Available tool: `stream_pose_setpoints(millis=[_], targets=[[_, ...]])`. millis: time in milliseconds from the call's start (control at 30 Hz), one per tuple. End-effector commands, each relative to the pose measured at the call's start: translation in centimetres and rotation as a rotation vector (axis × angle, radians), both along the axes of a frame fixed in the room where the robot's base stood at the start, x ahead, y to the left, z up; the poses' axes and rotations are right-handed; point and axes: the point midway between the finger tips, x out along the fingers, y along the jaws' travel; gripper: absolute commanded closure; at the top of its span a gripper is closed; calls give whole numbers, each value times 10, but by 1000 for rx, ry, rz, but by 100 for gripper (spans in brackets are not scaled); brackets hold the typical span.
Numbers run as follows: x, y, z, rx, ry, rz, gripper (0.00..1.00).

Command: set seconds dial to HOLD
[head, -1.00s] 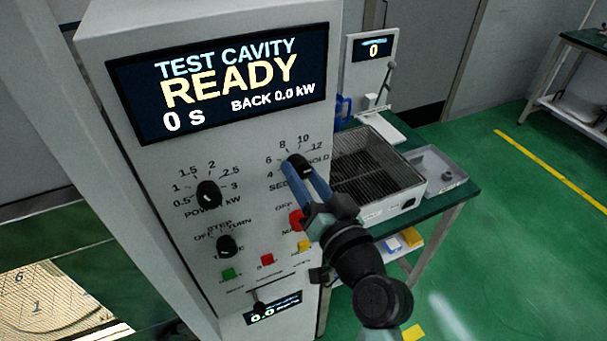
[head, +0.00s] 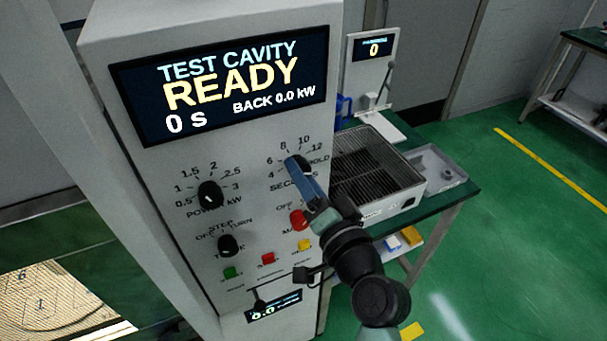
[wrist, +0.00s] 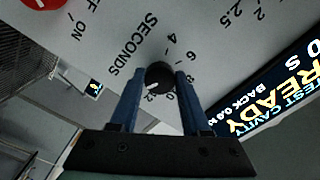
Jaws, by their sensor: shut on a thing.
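The seconds dial (head: 306,163) is a round black knob on the upright grey panel, partly covered by my gripper (head: 296,166) in the head view. In the wrist view the seconds dial (wrist: 160,75) sits between my two blue fingers, which are shut on its sides. Its white pointer mark slants to the lower left in that view, near the 12 label; the exact setting is hard to tell. The HOLD label shows only in part in the head view and is hidden in the wrist view. The display (head: 222,84) reads READY, 0 s.
Left of the seconds dial is the power dial (head: 209,194), with another black knob (head: 228,245) below. A red knob (head: 298,220) sits close under my fingers. Green, red and yellow buttons line the lower panel. A bench (head: 458,198) with a wire-topped box (head: 378,165) stands at right.

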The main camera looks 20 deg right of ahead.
Motion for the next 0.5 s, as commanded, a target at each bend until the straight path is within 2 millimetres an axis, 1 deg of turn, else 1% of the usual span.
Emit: stream_pose_setpoints(millis=[200, 233, 367, 400, 500], targets=[[0, 0, -1, 4, 2, 1, 100], [0, 0, -1, 4, 2, 1, 48], [0, 0, -1, 3, 1, 0, 24], [0, 0, -1, 2, 1, 0, 23], [0, 0, -1, 2, 1, 1, 23]])
